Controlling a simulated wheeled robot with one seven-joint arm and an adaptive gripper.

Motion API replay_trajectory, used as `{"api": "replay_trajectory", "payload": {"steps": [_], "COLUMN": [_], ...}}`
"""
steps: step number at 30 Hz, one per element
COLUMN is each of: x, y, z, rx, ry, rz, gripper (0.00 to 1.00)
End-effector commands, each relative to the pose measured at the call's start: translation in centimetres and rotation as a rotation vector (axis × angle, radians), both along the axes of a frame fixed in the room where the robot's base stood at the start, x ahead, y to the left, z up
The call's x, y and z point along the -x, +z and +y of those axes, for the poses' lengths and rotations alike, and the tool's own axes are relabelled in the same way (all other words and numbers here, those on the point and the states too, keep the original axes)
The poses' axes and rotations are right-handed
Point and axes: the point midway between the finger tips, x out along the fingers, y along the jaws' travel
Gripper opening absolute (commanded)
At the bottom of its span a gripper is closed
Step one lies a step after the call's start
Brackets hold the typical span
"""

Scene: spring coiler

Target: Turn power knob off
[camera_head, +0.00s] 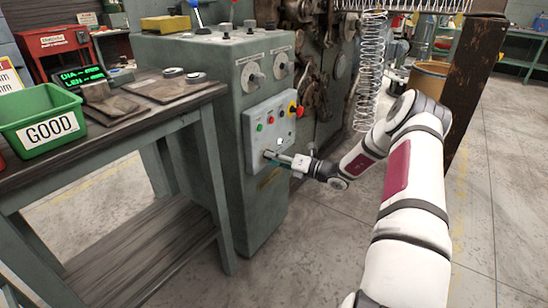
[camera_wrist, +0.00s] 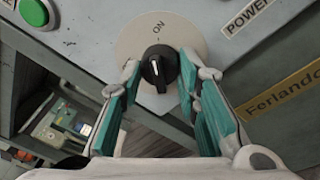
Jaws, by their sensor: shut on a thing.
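The black power knob (camera_wrist: 158,67) sits on a pale round plate (camera_wrist: 130,40) in the wrist view. The word ON is printed on the plate above the knob, turned in the picture. A white mark shows on the knob's face, left of its middle. My gripper (camera_wrist: 160,62) is shut on the knob, with one teal finger on each side of it. In the head view my gripper (camera_head: 272,157) is at the lower part of the light grey control panel (camera_head: 286,134). The knob is mostly hidden there by the fingers.
A green button (camera_wrist: 33,12) is at the wrist view's upper left. In the head view, a red and yellow emergency button (camera_head: 293,109) is on the panel's upper right. A workbench (camera_head: 130,120) with a green GOOD bin (camera_head: 38,112) stands left. Hanging springs (camera_head: 368,75) are near my arm.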

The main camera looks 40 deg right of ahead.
Motion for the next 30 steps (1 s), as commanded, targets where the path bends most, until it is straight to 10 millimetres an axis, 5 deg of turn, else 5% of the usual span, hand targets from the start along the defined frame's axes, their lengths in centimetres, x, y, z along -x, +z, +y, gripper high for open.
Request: {"api": "replay_trajectory", "payload": {"steps": [30], "x": [-0.04], "y": [0.18], "z": [-0.17], "rx": [0.874], "ry": [-0.001], "rz": [-0.316], "gripper": [0.02]}}
